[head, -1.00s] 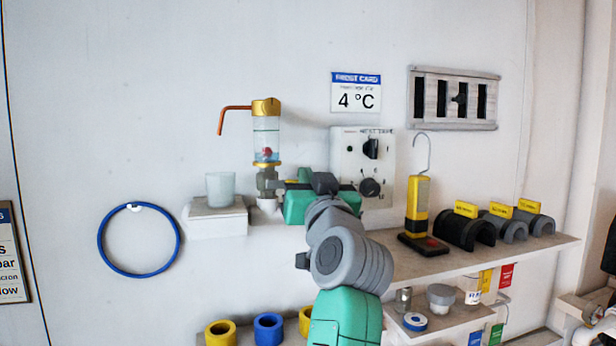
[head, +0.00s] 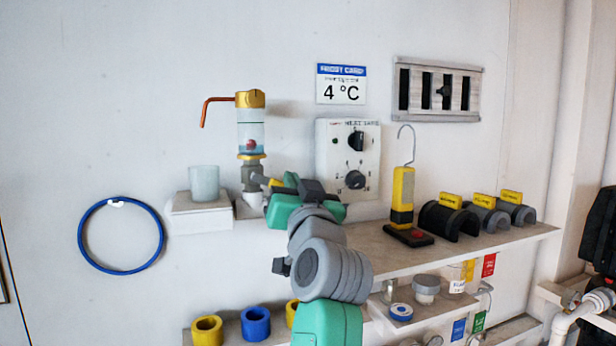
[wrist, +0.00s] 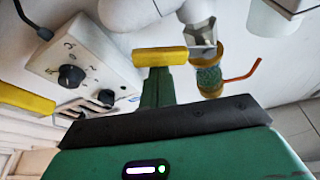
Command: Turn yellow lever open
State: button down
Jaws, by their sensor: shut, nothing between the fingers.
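The yellow lever (wrist: 160,56) shows in the wrist view as a yellow bar beside the grey valve (wrist: 203,42). In the head view a small part of the lever (head: 273,182) shows just right of the valve (head: 250,178), under the clear cylinder with a gold cap (head: 251,130). My gripper (wrist: 157,80) is shut and empty, its green fingers pointing at the lever. The fingertips overlap the lever's near side in the wrist view; I cannot tell whether they touch. In the head view my gripper (head: 290,180) is right of the valve and hides part of this area.
A dial panel (head: 348,160) is on the wall right of the valve. A glass cup (head: 204,183) stands on a small ledge to the left. A yellow-black hook lamp (head: 402,200) and dark half-rings (head: 447,220) stand on the shelf (head: 460,248) at right.

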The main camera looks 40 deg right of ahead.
jog(key=w+a+f+m, duration=0.1)
jog(key=a+f+m, duration=0.1)
jog(key=a+f, duration=0.2)
jog(key=shift+w+f+g+h+b, duration=0.25)
jog(key=shift+f+g+h+b, duration=0.05)
jog(key=shift+f, duration=0.1)
dwell(0.6)
jog(key=shift+w+a+f, duration=0.1)
jog(key=shift+a, duration=0.1)
dwell(0.5)
jog(key=s+a+b, duration=0.2)
jog(key=s+b, duration=0.1)
jog(key=s, duration=0.6)
jog(key=shift+s, duration=0.25)
